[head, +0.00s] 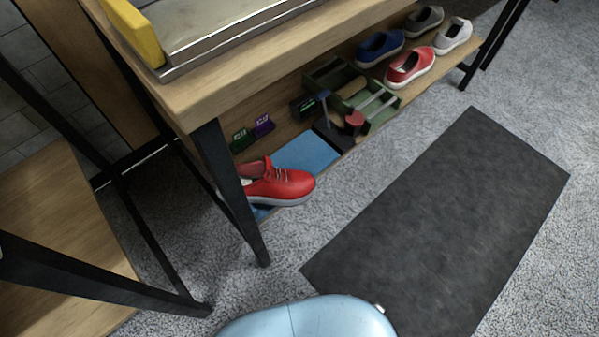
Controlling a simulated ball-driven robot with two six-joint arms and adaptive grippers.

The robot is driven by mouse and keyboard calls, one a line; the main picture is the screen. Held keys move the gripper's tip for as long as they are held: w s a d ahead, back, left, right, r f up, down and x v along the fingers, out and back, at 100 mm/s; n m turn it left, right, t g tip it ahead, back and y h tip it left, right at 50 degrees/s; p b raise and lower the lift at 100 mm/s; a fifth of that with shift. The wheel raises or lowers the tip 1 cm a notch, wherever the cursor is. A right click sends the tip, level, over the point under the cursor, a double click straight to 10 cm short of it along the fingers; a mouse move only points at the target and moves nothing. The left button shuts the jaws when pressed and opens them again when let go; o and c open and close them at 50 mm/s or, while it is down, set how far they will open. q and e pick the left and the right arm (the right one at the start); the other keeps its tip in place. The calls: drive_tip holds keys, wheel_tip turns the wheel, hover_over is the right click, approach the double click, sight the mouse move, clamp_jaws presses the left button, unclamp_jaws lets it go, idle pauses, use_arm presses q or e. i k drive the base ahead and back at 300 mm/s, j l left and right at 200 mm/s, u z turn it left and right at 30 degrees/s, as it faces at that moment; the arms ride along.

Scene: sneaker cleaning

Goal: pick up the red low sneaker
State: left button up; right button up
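A red sneaker (285,185) with laces and a pale sole lies on the lower shelf of the wooden bench, near its left front leg. It rests at the near end of a blue mat (305,152), and its heel is partly hidden behind the black leg. A second red shoe (412,66), low-cut with a white sole, stands further right on the same shelf among other shoes. Neither of my grippers is in view.
A blue shoe (379,47), a grey shoe (424,20) and a white shoe (453,35) stand near the second red shoe. A green crate (384,118) sits mid-shelf. The black bench leg (232,190) is an obstacle. A dark floor mat (450,220) lies clear in front.

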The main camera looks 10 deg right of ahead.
sight(264, 183)
drive_tip(key=u, duration=1.05)
drive_tip(key=k+l+u, duration=0.3)
drive_tip(key=l+u, duration=0.2)
drive_tip(key=k+l+u, duration=0.45)
drive_tip(key=i+l, duration=0.05)
